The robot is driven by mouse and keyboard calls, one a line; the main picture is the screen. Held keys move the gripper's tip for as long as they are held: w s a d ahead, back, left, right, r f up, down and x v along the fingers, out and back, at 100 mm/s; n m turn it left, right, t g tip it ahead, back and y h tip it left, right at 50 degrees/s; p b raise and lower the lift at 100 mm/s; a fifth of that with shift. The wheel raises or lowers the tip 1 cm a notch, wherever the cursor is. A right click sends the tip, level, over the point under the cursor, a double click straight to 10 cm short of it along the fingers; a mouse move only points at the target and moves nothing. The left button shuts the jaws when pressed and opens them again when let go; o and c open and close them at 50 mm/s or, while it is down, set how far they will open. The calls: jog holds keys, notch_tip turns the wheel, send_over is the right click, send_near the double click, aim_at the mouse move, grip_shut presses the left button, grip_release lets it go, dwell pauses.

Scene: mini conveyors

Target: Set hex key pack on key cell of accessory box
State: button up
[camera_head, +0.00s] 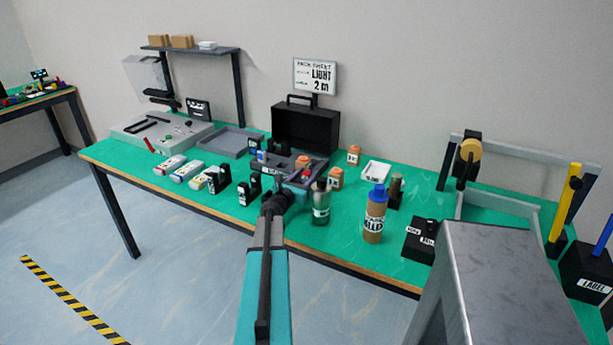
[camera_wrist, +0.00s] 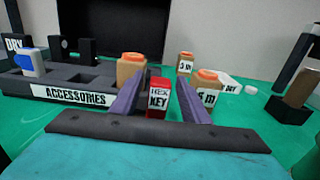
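The hex key pack (camera_wrist: 158,98) is a small red box with a white HEX KEY label. In the wrist view it stands upright between the two purple fingers of my gripper (camera_wrist: 161,85), which appear shut on it. The accessory box (camera_wrist: 75,95), a dark tray labelled ACCESSORIES, lies behind and to the left. It has several cells, some empty; a blue-and-white item sits at its left. My left finger hides its right end, so I cannot tell which cell is the key cell. In the head view my gripper (camera_head: 298,175) is low at the box's right front.
An orange-capped jar (camera_wrist: 131,70) stands close behind the left finger; another jar (camera_wrist: 207,85) stands behind the right. A grey-green bottle (camera_head: 321,203) and a blue-capped bottle (camera_head: 375,218) stand right of my gripper. A black case (camera_head: 305,130) is behind the box.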

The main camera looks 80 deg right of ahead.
jog(key=shift+r, duration=0.2)
jog(key=shift+b+v, duration=0.95)
jog(key=shift+v, duration=5.05)
jog(key=shift+r, duration=0.1)
